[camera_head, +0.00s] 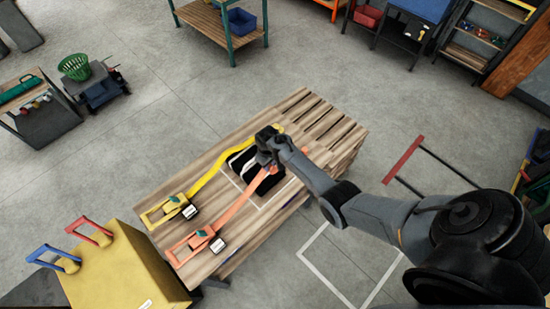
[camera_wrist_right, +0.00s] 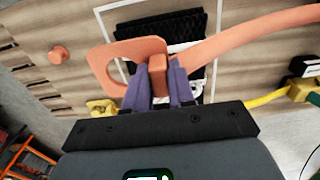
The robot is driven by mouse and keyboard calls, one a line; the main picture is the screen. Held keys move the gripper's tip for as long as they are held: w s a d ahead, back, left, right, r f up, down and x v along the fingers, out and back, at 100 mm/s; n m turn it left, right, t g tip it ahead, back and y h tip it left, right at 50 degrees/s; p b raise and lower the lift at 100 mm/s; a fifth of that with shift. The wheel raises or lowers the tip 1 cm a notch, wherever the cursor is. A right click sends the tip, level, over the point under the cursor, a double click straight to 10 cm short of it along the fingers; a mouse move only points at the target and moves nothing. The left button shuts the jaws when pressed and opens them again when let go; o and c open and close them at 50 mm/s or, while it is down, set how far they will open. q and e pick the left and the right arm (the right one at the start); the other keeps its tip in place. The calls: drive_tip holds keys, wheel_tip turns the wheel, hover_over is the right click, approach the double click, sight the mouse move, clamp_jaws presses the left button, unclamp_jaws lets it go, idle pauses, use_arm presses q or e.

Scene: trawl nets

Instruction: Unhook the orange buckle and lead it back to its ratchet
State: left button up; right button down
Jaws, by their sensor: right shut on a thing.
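In the right wrist view the orange buckle (camera_wrist_right: 112,62) is a flat loop. My right gripper (camera_wrist_right: 158,82), with purple fingers, is shut on its block-like grip. The orange peg (camera_wrist_right: 58,54) stands to the left, apart from the loop. The orange strap (camera_wrist_right: 240,32) runs from the buckle to the right. In the head view my right gripper (camera_head: 268,162) is over the slatted deck, and the strap (camera_head: 238,202) runs down-left from it to the orange ratchet (camera_head: 202,240). The arm and gripper hide most of the buckle there. My left gripper is out of view.
A yellow strap (camera_head: 208,170) runs alongside to a yellow ratchet (camera_head: 172,210). A black item (camera_head: 243,166) lies on the deck beside my gripper. A yellow cabinet (camera_head: 125,265) with blue and red handles stands near the deck's left end. The deck between the ratchets is mostly clear.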

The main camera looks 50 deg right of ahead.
drive_tip(key=w+a+b, duration=0.2)
drive_tip(key=a+b, duration=0.3)
drive_tip(key=a, duration=1.9)
drive_tip(key=f+b, duration=0.9)
drive_tip(key=shift+w+a+b, duration=0.1)
drive_tip(key=shift+w+b, duration=0.1)
drive_tip(key=shift+b, duration=0.1)
wheel_tip(320, 180, down, 3)
drive_tip(key=shift+f+b, duration=0.2)
drive_tip(key=shift+b, duration=0.85)
drive_tip(key=shift+f+b, duration=0.55)
drive_tip(key=shift+f, duration=0.4)
drive_tip(key=c, duration=0.9)
unclamp_jaws()
